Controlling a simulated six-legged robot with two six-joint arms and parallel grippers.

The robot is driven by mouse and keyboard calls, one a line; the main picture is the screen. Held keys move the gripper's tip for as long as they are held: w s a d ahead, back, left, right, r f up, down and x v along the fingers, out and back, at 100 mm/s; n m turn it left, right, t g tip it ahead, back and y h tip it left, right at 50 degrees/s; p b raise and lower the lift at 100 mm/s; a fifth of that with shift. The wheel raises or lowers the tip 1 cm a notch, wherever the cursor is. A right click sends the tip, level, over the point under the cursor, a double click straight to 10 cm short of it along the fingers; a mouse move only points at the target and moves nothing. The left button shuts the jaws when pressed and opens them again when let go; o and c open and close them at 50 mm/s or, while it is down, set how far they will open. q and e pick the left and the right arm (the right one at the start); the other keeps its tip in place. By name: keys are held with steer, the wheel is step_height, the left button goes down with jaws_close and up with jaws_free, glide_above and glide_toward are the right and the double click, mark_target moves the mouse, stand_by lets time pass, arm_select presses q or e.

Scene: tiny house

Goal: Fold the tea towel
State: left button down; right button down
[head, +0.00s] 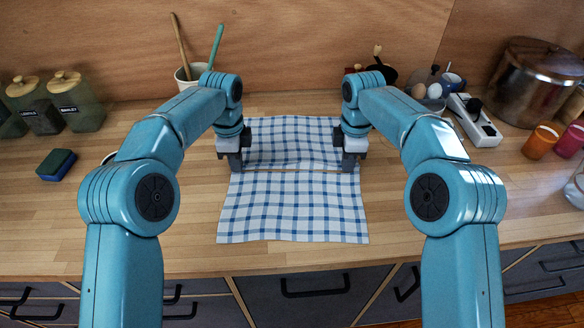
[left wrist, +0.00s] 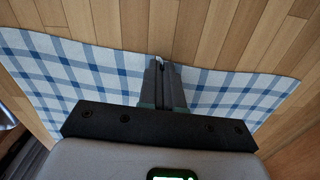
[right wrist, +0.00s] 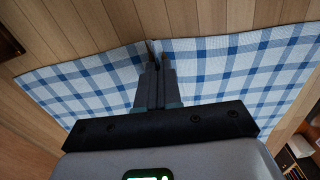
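The blue-and-white checked tea towel (head: 292,212) lies on the wooden counter in front of me. A crosswise break with a thin strip of wood divides its near part from its far part (head: 290,140). My left gripper (head: 235,162) is at the left end of this break and my right gripper (head: 348,162) at the right end. In the left wrist view the left fingers (left wrist: 160,66) are together at a towel edge, pinching it. In the right wrist view the right fingers (right wrist: 155,52) are likewise closed at the edge, where the cloth bunches. The fingertips are partly hidden.
A blue-green sponge (head: 57,164) and lidded jars (head: 75,98) stand left. A white utensil cup (head: 190,76) is behind. Eggs (head: 434,91), a white device (head: 475,122), a large pot (head: 537,80) and an orange cup (head: 540,142) are right. Counter beside the towel is clear.

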arm_select(q)
steer(key=shift+w+a+f, duration=0.1)
steer(key=shift+a, duration=0.05)
arm_select(e)
steer(key=shift+w+a+f, duration=0.1)
